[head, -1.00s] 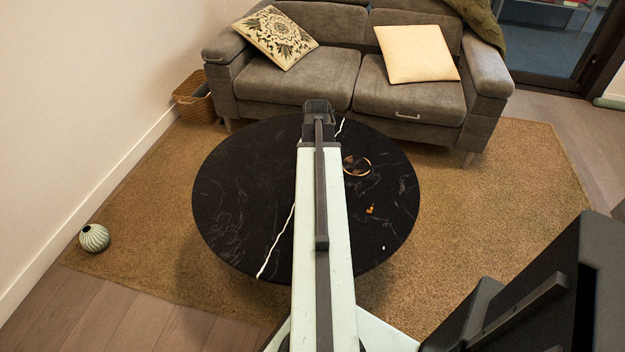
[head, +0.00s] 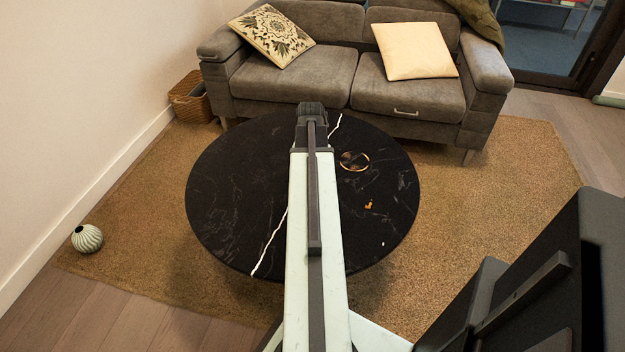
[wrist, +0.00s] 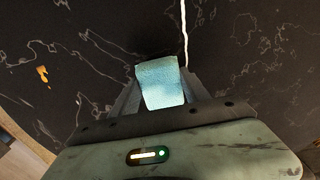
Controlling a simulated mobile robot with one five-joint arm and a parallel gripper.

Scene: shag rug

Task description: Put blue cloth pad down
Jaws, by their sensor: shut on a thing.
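The blue cloth pad (wrist: 160,82) shows in the wrist view as a pale blue block. My gripper (wrist: 158,88) is shut on it, with a grey finger at each side. Behind the pad is the black, white-veined top of the round table (head: 240,190); I cannot tell how far the pad is above it.
A gold ring-shaped object (head: 354,161) and a small orange piece (head: 369,204) lie on the right of the table. A grey sofa (head: 350,75) stands behind. A ribbed vase (head: 87,238) sits at the rug's left. The table's left part is clear.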

